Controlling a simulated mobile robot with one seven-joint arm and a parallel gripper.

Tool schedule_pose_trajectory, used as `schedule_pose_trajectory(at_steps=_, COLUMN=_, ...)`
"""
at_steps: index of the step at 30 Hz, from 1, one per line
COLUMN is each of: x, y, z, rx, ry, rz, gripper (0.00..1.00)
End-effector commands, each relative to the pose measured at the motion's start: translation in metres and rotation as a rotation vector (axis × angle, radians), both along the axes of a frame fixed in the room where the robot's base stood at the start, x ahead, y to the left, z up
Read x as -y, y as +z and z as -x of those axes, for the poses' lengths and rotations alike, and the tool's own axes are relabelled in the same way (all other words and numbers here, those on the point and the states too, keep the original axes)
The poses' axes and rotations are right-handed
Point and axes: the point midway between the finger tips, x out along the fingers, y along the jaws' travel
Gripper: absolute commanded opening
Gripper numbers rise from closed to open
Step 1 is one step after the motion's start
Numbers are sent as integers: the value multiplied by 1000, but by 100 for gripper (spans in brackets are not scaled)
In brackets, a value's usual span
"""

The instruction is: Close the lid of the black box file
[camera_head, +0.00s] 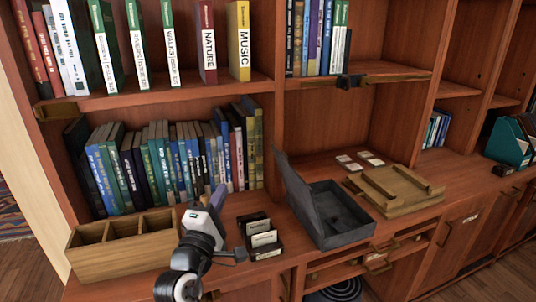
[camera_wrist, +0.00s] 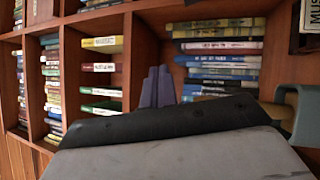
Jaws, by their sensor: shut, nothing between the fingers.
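The black box file (camera_head: 345,222) stands on the wooden counter, right of centre in the head view. Its lid (camera_head: 300,207) is open, raised steeply along the left side and leaning left, so the empty-looking dark inside shows. My gripper (camera_head: 218,197) is left of the lid and apart from it, above the counter in front of the shelved books. Its purple-grey fingers (camera_wrist: 157,87) are together and empty in the wrist view.
A small black card holder (camera_head: 262,240) stands between my gripper and the box file. A wooden divided box (camera_head: 120,257) is at left. A wooden tray (camera_head: 396,192) lies right of the box file, with small cards (camera_head: 345,158) behind. Filled shelves stand behind.

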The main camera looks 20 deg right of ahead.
Motion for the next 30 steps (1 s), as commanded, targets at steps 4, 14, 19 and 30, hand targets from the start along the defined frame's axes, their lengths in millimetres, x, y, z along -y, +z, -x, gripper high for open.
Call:
schedule_pose_trajectory(at_steps=4, x=48, y=-18, z=11, rx=-121, ry=-177, rz=56, gripper=0)
schedule_pose_trajectory(at_steps=14, x=81, y=-8, z=-18, rx=-138, ry=-201, rz=65, gripper=0)
schedule_pose_trajectory(at_steps=19, x=106, y=1, z=-45, rx=-137, ry=-202, rz=63, gripper=0)
schedule_pose_trajectory(at_steps=30, x=150, y=14, z=-62, rx=-136, ry=-196, rz=63, gripper=0)
